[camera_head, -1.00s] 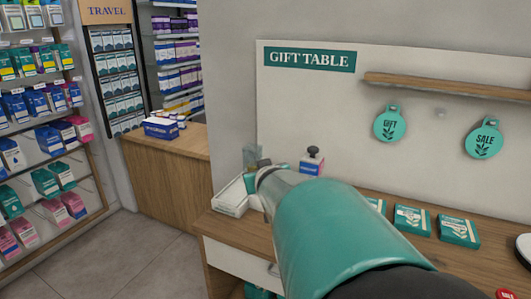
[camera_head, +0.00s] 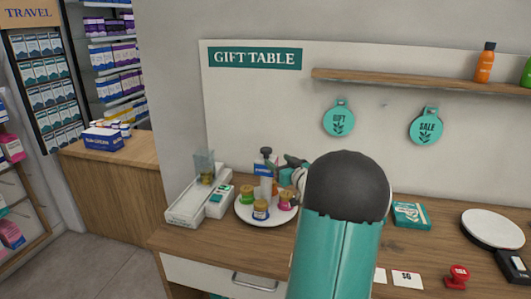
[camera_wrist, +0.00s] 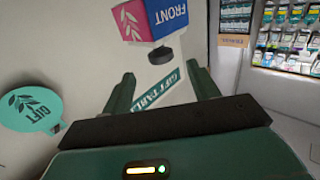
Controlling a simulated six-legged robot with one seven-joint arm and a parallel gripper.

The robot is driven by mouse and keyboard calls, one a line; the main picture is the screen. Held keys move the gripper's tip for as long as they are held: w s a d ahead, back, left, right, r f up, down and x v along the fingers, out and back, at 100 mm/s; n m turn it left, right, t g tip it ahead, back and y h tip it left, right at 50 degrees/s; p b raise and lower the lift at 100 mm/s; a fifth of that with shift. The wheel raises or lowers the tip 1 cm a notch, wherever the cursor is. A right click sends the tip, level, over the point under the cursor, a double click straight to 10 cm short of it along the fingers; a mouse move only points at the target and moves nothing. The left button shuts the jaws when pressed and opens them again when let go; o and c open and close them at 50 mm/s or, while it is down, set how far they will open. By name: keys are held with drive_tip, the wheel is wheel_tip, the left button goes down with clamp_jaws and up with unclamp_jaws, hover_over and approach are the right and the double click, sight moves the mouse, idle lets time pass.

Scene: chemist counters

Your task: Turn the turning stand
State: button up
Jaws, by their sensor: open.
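The turning stand (camera_head: 243,217) is a round white plate on the table, left of my arm in the head view. Several small jars stand on it, with green, gold and pink colours. A block with a dark knob on top rises in its middle. In the wrist view, which is roughly upside down, this block (camera_wrist: 168,16) shows a blue face marked FRONT and a pink face with a leaf, and the knob (camera_wrist: 160,54) is near my fingers. My gripper (camera_wrist: 160,76) is open, with nothing between its fingers. In the head view my arm hides part of the plate's right side.
A white tray (camera_head: 184,209) with a clear box stands left of the plate. A wooden shelf (camera_head: 400,80) and two hanging tags are on the wall behind. A white round disc (camera_head: 492,228), a red stamp (camera_head: 457,277) and cards lie right of my arm.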

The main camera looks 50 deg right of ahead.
sight(266, 151)
drive_tip(key=x, duration=0.9)
drive_tip(key=shift+a, duration=0.1)
clamp_jaws()
